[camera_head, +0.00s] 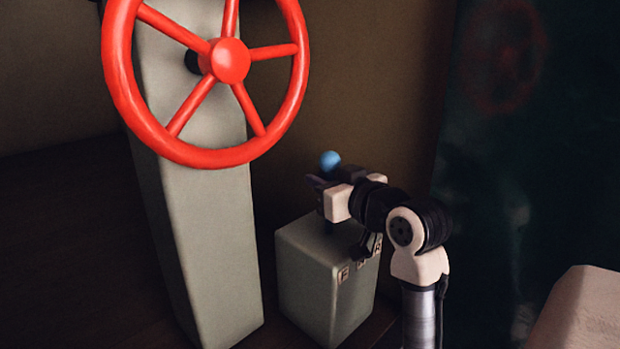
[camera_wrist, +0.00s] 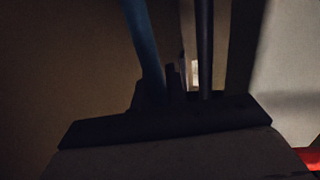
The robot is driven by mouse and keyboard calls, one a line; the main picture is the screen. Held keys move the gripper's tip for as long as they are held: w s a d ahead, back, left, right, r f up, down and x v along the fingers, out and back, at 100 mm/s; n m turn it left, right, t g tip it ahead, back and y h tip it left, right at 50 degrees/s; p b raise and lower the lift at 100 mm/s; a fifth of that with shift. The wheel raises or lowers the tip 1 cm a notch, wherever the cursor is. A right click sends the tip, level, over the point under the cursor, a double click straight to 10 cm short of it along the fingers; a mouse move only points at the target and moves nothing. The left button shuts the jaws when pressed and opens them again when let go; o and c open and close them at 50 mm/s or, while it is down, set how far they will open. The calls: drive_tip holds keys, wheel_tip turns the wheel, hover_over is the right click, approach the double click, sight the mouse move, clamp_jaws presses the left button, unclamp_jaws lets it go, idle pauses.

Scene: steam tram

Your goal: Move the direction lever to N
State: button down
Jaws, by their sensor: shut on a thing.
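The direction lever shows as a blue ball knob (camera_head: 330,161) above a grey-green box (camera_head: 308,275). Small letter plates (camera_head: 343,274) run along the box's top front edge; one looks like F, and the others are partly behind my arm. My gripper (camera_head: 319,183) is shut on the lever just below the knob, reaching in from the right. The lever's shaft is mostly hidden by the gripper, so I cannot tell which letter it lines up with. In the dark wrist view two long upright shapes rise from my gripper (camera_wrist: 178,70); the contact is unclear there.
A large red handwheel (camera_head: 228,60) on a tall grey-green pillar (camera_head: 205,235) stands left of the lever box, close to it. A bit of red (camera_wrist: 312,160) shows at the wrist view's right edge. A dark green panel (camera_head: 540,180) stands at the right. A pale block (camera_head: 580,315) is at the lower right.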

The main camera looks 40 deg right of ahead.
drive_tip(key=shift+d, duration=0.2)
drive_tip(key=c, duration=1.4)
unclamp_jaws()
drive_tip(key=shift+s, duration=0.1)
drive_tip(key=s+a+r+b, duration=0.1)
drive_tip(key=s+b, duration=0.3)
drive_tip(key=s, duration=0.9)
drive_tip(key=shift+s+a, duration=0.25)
drive_tip(key=shift+a, duration=0.1)
